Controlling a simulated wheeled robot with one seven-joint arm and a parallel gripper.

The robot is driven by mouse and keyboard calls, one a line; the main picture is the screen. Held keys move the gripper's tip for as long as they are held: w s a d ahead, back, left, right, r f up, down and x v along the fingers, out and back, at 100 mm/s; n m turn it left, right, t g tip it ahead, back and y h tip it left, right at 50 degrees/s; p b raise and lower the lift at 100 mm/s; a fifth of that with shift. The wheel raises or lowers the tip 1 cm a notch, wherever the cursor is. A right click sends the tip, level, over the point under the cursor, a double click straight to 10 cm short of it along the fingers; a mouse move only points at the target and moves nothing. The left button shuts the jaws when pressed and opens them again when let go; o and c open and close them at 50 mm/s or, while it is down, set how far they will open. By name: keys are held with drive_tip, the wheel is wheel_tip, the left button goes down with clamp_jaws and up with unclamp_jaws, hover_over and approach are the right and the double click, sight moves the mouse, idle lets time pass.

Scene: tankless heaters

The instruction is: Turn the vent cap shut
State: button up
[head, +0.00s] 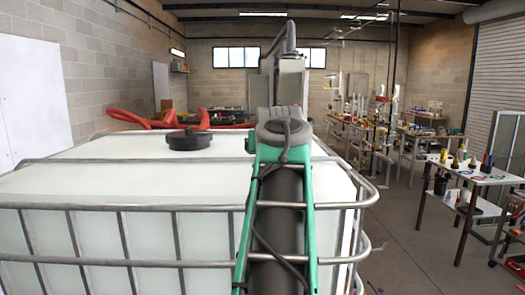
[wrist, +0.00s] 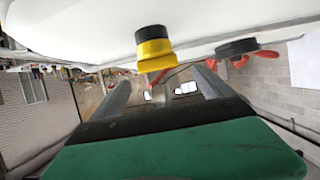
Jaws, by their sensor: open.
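A round vent cap (wrist: 154,48), yellow with a black section, shows in the wrist view against the white tank (wrist: 70,32). That view is upside down, so the tank is at the top and the yellow part points away from it. My gripper (wrist: 161,78) is open and empty, with its two fingers spread to either side of the cap's line. The cap appears beyond the fingertips; I see no contact. In the head view my arm (head: 285,130) stands in front of the tank, and the yellow cap is hidden.
A wide black lid (head: 189,139) sits on the tank top, left of my arm; it also shows in the wrist view (wrist: 237,47). Metal cage bars (head: 120,208) surround the tank. Red hoses (head: 150,120) lie behind it. Workbenches (head: 470,172) stand right, past open floor (head: 410,225).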

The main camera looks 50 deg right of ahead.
drive_tip(key=p+x, duration=0.1)
drive_tip(key=x, duration=0.5)
drive_tip(key=shift+w+d+f+p, duration=0.1)
drive_tip(key=shift+d+f+p, duration=0.2)
drive_tip(key=shift+p, duration=0.1)
drive_tip(key=shift+c, duration=0.2)
drive_tip(key=c, duration=1.3)
